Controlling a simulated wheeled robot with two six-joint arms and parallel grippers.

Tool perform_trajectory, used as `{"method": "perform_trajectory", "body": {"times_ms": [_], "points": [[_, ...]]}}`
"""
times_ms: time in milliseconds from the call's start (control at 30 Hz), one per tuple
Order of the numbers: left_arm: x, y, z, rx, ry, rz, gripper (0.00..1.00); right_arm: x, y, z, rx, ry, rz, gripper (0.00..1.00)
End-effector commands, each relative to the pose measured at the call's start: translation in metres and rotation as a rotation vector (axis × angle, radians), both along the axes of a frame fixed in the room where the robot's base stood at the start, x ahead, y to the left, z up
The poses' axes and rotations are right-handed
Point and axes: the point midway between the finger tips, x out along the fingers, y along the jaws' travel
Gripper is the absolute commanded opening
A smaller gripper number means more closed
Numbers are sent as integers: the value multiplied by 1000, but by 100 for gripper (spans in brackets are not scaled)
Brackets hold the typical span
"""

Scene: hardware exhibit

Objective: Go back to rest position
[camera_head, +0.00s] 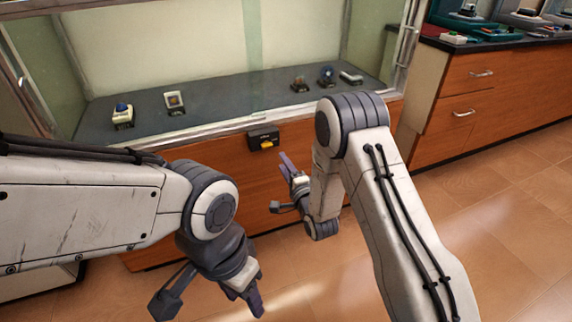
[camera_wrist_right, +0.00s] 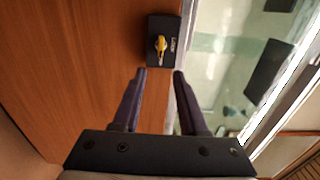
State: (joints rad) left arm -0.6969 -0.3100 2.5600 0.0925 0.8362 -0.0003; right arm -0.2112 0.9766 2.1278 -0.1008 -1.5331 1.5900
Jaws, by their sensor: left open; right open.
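My right gripper (camera_head: 287,172) is raised in front of the display case, just below a black lock box (camera_head: 264,139) with a yellow key or knob on the case's wooden front. In the right wrist view, the right gripper (camera_wrist_right: 158,74) has its two fingers apart with nothing between them, and the lock box (camera_wrist_right: 160,42) lies just beyond the tips, apart from them. My left gripper (camera_head: 254,296) hangs low, pointing down toward the floor, open and empty; its fingers are small and partly overlapped in the head view.
The glass display case (camera_head: 220,120) holds several small exhibits on a dark shelf. A wooden cabinet (camera_head: 490,95) with drawers and a dark countertop stands at the right. The tiled floor (camera_head: 510,210) between the case and my arms is clear.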

Motion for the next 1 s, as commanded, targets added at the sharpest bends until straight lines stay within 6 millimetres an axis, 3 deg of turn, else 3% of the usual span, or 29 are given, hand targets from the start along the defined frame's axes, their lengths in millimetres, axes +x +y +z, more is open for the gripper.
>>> {"method": "perform_trajectory", "body": {"times_ms": [200, 667, 867, 1000], "points": [[0, 0, 3, 0, 0, 0, 50, -13, -4, 0, 1, -1, 0, 42], [0, 0, 3, 0, 0, 0, 50, -13, -3, 1, -11, 4, 2, 42], [0, 0, 3, 0, 0, 0, 50, -18, 23, 14, -227, 90, 51, 42], [0, 0, 3, 0, 0, 0, 50, -44, 47, 25, -508, 200, 149, 42]]}}
